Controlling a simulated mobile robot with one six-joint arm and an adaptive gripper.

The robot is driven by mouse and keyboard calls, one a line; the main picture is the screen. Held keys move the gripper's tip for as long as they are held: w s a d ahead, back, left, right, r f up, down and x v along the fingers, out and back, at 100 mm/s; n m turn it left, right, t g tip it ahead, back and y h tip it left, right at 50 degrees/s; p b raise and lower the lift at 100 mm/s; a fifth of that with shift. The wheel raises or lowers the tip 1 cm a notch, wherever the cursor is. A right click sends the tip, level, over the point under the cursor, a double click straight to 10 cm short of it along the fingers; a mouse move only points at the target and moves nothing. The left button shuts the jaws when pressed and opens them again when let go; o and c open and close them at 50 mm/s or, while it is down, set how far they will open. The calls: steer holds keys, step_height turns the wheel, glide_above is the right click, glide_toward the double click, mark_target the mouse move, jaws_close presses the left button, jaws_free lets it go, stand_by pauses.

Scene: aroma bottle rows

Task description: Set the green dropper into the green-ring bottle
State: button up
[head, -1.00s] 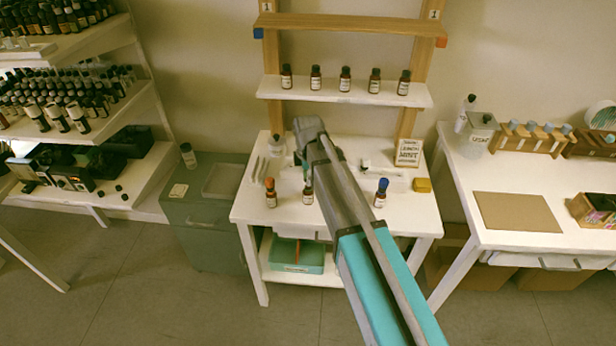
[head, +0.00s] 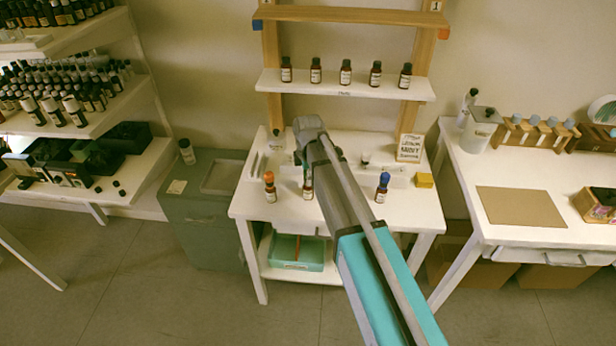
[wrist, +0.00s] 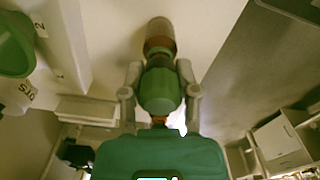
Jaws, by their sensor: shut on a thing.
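In the wrist view, my gripper (wrist: 160,95) is shut on the green dropper (wrist: 160,90), one finger on each side of its green bulb. A brown bottle shape with a greyish end (wrist: 160,38) lies in line beyond the dropper. In the head view, the middle amber bottle (head: 308,191) stands upright on the white table, just under my gripper (head: 305,168). A bit of green shows at its top; I cannot tell whether the dropper is inside the neck. An orange-topped bottle (head: 270,187) stands to the left and a blue-topped bottle (head: 383,187) to the right.
Several capped bottles stand on the white shelf (head: 345,90) above. My arm covers the table's middle. A grey cabinet (head: 205,215) is on the left.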

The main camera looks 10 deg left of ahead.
steer(key=shift+f, duration=0.1)
steer(key=o, duration=0.7)
steer(key=shift+o, duration=0.2)
steer(key=shift+r+p, duration=3.5)
steer(key=shift+r, duration=0.05)
steer(key=s+d+m, duration=0.9)
steer(key=d+m, duration=0.1)
steer(key=d, duration=0.2)
steer(key=s+d+m, duration=0.9)
steer(key=d+m, duration=0.2)
steer(key=d, duration=0.1)
steer(key=shift+d, duration=0.3)
